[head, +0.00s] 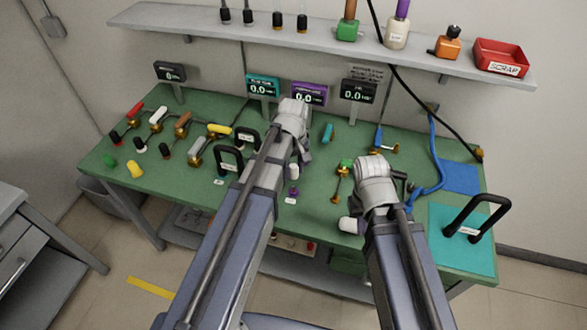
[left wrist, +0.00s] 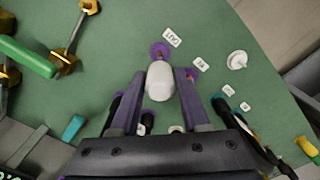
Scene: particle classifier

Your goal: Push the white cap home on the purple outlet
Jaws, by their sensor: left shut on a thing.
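The white cap (left wrist: 159,82) is between the two fingers of my left gripper (left wrist: 159,84), which is shut on it. The purple outlet shows as a purple ring (left wrist: 160,49) just beyond the cap in the left wrist view. The cap overlaps the ring's near edge there; I cannot tell whether they touch. In the head view a small purple fitting (head: 294,191) stands on the table just in front of my left gripper (head: 302,165); the cap is hidden there. My right gripper (head: 396,177) is largely hidden behind its own wrist, so its jaws cannot be made out.
A white disc (left wrist: 237,60) and small labels (left wrist: 172,37) lie near the outlet. Black handles (head: 231,158) stand to the left. A blue hose (head: 437,150) and black frame handle (head: 480,213) are at right.

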